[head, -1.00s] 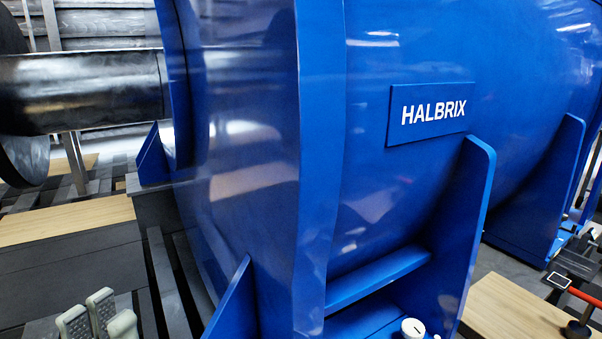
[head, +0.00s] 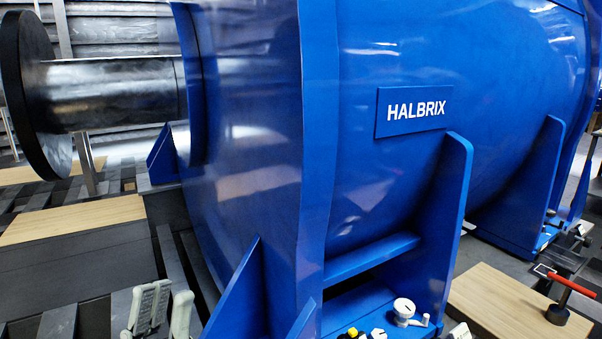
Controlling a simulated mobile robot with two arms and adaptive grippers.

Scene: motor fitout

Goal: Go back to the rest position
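My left gripper (head: 166,312) shows at the bottom left edge of the head view, with pale grey fingertips pointing up. The fingers look apart, and nothing shows between them. The rest of that gripper is cut off by the frame. It is in front of the grey supports, left of the blue motor (head: 390,190). A small pale tip at the bottom edge, right of centre, may be part of my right gripper, but too little shows to tell its state.
A HALBRIX plate (head: 413,111) is on the motor. A metal shaft (head: 115,92) with a dark disc (head: 28,95) extends left. A white knob (head: 404,308) sits near the motor's foot. A red-handled tool (head: 571,288) stands on a wooden board (head: 498,309) at right.

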